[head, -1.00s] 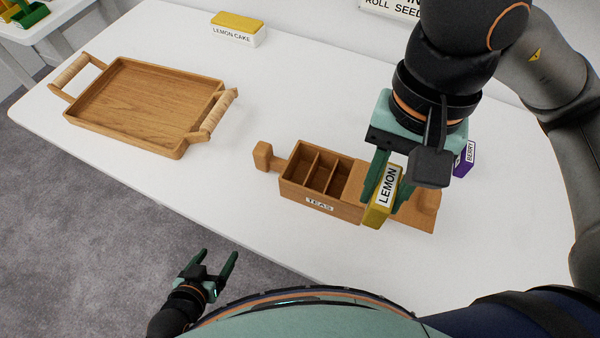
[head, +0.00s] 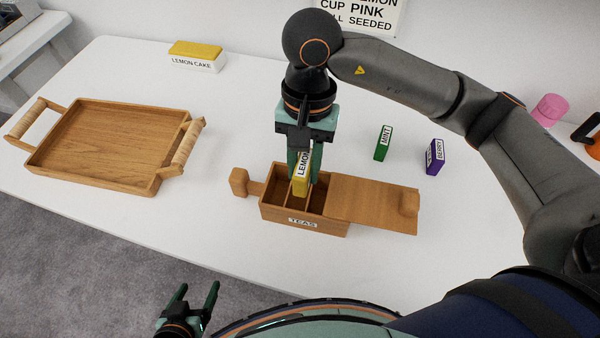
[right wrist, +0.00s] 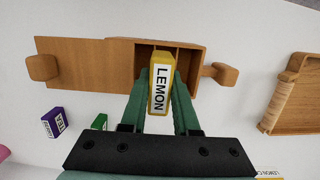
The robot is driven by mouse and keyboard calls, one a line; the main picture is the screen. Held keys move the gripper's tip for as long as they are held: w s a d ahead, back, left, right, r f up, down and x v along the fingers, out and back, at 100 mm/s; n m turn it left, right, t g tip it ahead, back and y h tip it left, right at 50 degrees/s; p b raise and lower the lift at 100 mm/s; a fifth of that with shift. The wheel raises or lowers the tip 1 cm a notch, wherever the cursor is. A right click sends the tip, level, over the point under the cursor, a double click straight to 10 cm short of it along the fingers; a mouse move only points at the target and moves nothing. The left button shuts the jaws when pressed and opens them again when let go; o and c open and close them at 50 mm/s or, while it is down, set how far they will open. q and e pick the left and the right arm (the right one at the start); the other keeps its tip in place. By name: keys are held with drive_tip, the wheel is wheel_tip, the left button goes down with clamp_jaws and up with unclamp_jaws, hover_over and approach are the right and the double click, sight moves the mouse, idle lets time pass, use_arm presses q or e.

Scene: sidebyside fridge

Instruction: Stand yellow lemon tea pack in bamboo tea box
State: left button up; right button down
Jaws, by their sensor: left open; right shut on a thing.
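The yellow lemon tea pack (head: 301,182) is upright between the fingers of my right gripper (head: 304,165), which is shut on it. It is over the bamboo tea box (head: 318,228), at the middle compartment; its lower end looks to be at or just inside the opening, and I cannot tell how deep. In the right wrist view the pack (right wrist: 160,88) shows its LEMON label with the box (right wrist: 122,60) behind it. The box's lid (head: 372,200) is slid open to the right. My left gripper (head: 196,296) is open and empty, off the table's front edge.
A green mint pack (head: 383,143) and a purple berry pack (head: 434,157) stand right of the box. A wooden tray (head: 105,145) lies at left, with a lemon cake box (head: 195,57) behind it. A pink cup (head: 549,109) is far right.

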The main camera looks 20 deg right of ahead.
sight(300, 177)
drive_tip(key=shift+w+a+f, duration=0.1)
drive_tip(key=shift+w+f, duration=0.3)
drive_tip(key=shift+f, duration=0.2)
drive_tip(key=f, duration=0.3)
drive_tip(key=shift+w+f, duration=0.1)
drive_tip(key=shift+w, duration=0.1)
use_arm(q)
drive_tip(key=shift+w, duration=0.1)
use_arm(e)
drive_tip(key=shift+f, duration=0.1)
use_arm(q)
drive_tip(key=shift+w, duration=0.1)
use_arm(e)
drive_tip(key=shift+f, duration=0.1)
drive_tip(key=shift+f+b, duration=0.25)
drive_tip(key=shift+b, duration=0.25)
use_arm(q)
drive_tip(key=shift+w+d+f+b, duration=0.2)
drive_tip(key=shift+d+f+b, duration=0.15)
drive_tip(key=shift+f+b, duration=0.15)
use_arm(e)
drive_tip(key=shift+f, duration=0.3)
drive_tip(key=shift+r, duration=0.1)
use_arm(q)
drive_tip(key=shift+d+r, duration=0.15)
use_arm(e)
drive_tip(key=c, duration=0.7)
unclamp_jaws()
